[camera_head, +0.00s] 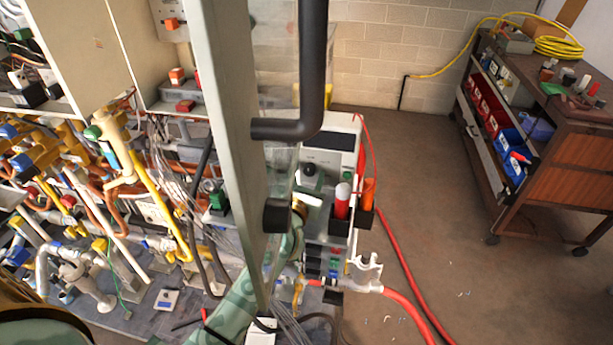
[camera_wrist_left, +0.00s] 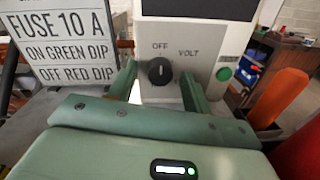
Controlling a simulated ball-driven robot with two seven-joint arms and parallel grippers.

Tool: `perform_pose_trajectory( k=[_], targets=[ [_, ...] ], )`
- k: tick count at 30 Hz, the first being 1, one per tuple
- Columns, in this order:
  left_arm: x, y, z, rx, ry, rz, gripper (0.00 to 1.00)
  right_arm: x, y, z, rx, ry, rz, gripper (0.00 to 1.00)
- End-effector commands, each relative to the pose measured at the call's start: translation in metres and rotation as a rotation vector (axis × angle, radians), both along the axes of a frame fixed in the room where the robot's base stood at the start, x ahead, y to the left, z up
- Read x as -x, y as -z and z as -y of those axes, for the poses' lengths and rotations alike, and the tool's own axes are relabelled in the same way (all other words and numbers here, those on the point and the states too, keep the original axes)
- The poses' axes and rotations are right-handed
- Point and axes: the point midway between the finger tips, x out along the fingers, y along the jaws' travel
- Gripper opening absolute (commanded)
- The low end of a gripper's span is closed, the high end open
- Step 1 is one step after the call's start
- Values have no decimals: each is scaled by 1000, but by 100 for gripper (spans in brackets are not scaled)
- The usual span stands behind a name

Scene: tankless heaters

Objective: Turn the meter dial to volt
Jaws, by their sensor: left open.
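The meter (camera_head: 333,139) is a pale box with a dark display, standing behind a tall grey-green panel in the head view. Its black round dial (camera_wrist_left: 159,71) shows in the left wrist view, below the printed OFF and left of VOLT. The dial's light mark appears to point up toward OFF. The dial also shows in the head view (camera_head: 309,170). My left gripper (camera_wrist_left: 159,76) is open, with one green finger on each side of the dial. I cannot tell whether the fingers touch it. In the head view the panel hides part of this gripper. My right gripper is not in view.
The upright panel (camera_head: 229,120) with a black handle (camera_head: 313,70) stands close to my left arm. A red marker (camera_head: 342,201) and an orange item (camera_head: 368,193) sit beside the meter. A sign (camera_wrist_left: 67,45) reads FUSE 10 A. Floor is open toward the brown cart (camera_head: 560,160).

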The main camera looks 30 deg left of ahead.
Motion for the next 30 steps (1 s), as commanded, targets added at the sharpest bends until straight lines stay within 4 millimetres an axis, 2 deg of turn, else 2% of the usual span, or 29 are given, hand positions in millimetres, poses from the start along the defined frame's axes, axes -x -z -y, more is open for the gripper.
perform_pose_trajectory(
  k=[3, 4, 8, 9, 20, 30],
  targets=[
    [0, 0, 0, 0, 0, 0, 50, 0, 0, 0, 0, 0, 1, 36],
    [0, 0, 0, 0, 0, 0, 44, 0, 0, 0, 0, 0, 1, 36],
    [0, 0, 0, 0, 0, 0, 8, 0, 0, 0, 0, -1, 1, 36],
    [0, 0, 0, 0, 0, 0, 5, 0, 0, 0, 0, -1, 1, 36],
    [1, -1, 1, -45, 0, -12, 5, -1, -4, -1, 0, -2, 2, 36],
    [1, -4, 0, -273, 1, -70, 5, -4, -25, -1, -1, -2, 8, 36]
  ],
)
